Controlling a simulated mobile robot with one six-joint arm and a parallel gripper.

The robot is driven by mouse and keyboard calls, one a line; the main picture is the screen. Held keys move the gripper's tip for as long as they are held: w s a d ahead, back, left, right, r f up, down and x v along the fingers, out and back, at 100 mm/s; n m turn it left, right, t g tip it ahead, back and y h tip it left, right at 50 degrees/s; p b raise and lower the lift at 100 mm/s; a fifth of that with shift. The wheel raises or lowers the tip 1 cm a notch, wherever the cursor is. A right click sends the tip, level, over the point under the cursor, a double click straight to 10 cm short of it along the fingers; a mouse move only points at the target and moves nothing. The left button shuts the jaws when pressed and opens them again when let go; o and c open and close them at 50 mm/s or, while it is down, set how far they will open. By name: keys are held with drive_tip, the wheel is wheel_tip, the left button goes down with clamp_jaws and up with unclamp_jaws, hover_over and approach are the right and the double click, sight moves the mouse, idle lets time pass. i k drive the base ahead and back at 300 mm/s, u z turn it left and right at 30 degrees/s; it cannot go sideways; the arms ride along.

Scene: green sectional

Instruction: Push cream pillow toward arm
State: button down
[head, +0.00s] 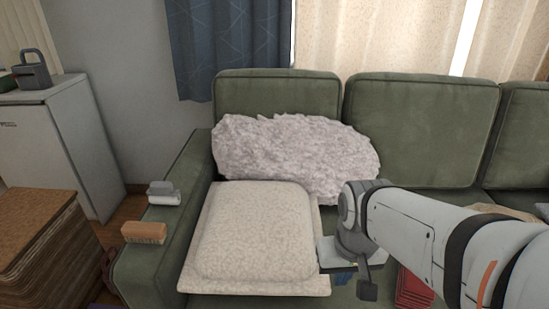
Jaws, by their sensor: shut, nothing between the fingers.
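The cream pillow (256,232) lies flat on the left seat of the green sectional, close beside the sofa's left arm (177,240). It is square with a raised middle and a flat border. My arm reaches in from the right. My gripper (367,291) points down just right of the pillow's right edge, near its lower right corner. It is shut and holds nothing. I cannot tell whether it touches the pillow.
A fluffy pale pillow (295,155) leans on the backrest behind. A lint roller (163,193) and a brush (144,233) lie on the sofa arm. Red folded cloth (413,290) lies right of my gripper. A white cabinet (62,145) and woven box (45,250) stand at left.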

sight(249, 238)
drive_tip(key=u, duration=0.1)
drive_tip(key=k, duration=0.35)
drive_tip(key=z, duration=2.4)
drive_tip(key=k, duration=0.95)
drive_tip(key=u, duration=2.05)
drive_tip(key=i, duration=1)
drive_tip(key=u, duration=0.05)
